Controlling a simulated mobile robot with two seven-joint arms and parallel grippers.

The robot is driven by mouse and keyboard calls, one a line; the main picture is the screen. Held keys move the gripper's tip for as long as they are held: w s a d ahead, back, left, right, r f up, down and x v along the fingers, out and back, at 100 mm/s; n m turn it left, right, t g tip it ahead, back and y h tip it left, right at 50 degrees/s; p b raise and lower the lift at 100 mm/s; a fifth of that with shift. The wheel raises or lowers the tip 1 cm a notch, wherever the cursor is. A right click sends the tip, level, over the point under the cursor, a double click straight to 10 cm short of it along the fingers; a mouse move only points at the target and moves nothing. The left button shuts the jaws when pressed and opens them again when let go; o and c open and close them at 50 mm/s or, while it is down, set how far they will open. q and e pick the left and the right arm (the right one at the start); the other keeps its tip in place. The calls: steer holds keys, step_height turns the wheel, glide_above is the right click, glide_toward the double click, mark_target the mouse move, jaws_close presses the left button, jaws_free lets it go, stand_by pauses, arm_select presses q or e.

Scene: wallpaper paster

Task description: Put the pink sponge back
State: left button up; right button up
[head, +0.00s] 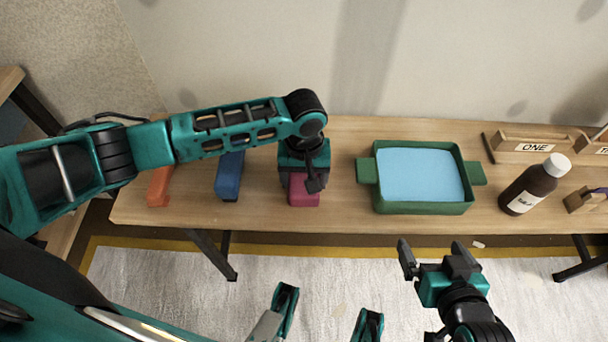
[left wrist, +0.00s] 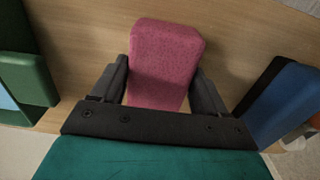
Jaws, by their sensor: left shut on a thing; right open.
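The pink sponge (head: 304,190) is at the table between the blue block and the green tray. My left gripper (head: 305,178) is over it from above and hides much of it in the head view. In the left wrist view the pink sponge (left wrist: 165,62) sits between the two black fingers of my left gripper (left wrist: 166,85), which are shut on it. It looks to be on or just above the table; I cannot tell which. My right gripper (head: 436,262) is open and empty in front of the table, below the green tray.
A blue block (head: 229,175) and an orange block (head: 159,187) stand to the left on the table (head: 340,150). A green tray (head: 422,208) with light blue content is to the right. A brown bottle (head: 530,188) and a wooden holder marked ONE (head: 535,146) are further right.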

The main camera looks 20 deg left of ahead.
arm_select(q)
steer(key=o, duration=1.1)
steer(key=shift+f, duration=0.15)
